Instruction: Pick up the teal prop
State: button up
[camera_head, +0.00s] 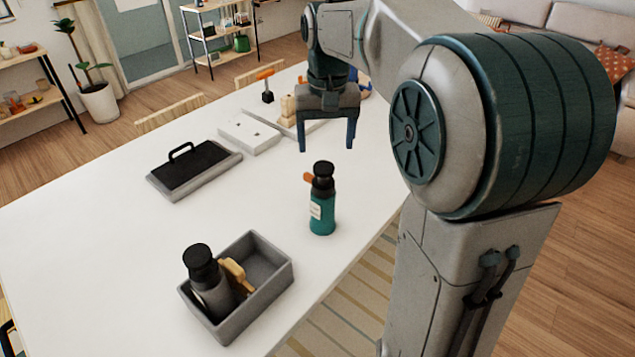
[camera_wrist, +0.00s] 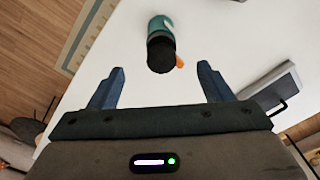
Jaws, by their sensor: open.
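The teal prop (camera_head: 322,212) is a small bottle with a black top, a pale label and an orange piece at its neck. It stands upright on the white table (camera_head: 110,230). The wrist view shows the prop (camera_wrist: 160,45) from above, beyond my fingertips and roughly between them in the picture. My gripper (camera_head: 328,145) is open and empty, pointing down, above and behind the prop in the head view. Its two blue fingers also show in the wrist view (camera_wrist: 160,80). The fingers and the prop are apart.
A grey bin (camera_head: 275,285) holding a grey bottle with a black cap (camera_head: 205,275) and a yellowish item stands at the front. A black-topped case with a handle (camera_head: 193,168) lies at the left. A white block (camera_head: 248,135) and small items stand behind. Table around the prop is clear.

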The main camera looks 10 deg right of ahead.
aim_at(323, 181)
jog(key=shift+w+d+r, duration=0.1)
jog(key=shift+w+d, duration=0.05)
jog(key=shift+w, duration=0.35)
jog(key=shift+w+d+r, duration=0.1)
jog(key=shift+w+d, duration=0.05)
jog(key=shift+w, duration=0.35)
jog(key=shift+w+f, duration=0.1)
jog(key=shift+f, duration=0.2)
notch_tip(323, 181, down, 7)
jog(key=shift+d+f+p, duration=0.1)
jog(key=shift+d+p, duration=0.05)
jog(key=shift+p, duration=0.15)
jog(key=shift+a+f+p, duration=0.15)
jog(key=shift+f+p, duration=0.2)
jog(key=shift+f, duration=1.15)
jog(key=shift+a+f+p, duration=0.15)
jog(key=shift+f+p, duration=0.2)
jog(key=shift+f, duration=1.1)
grip_shut()
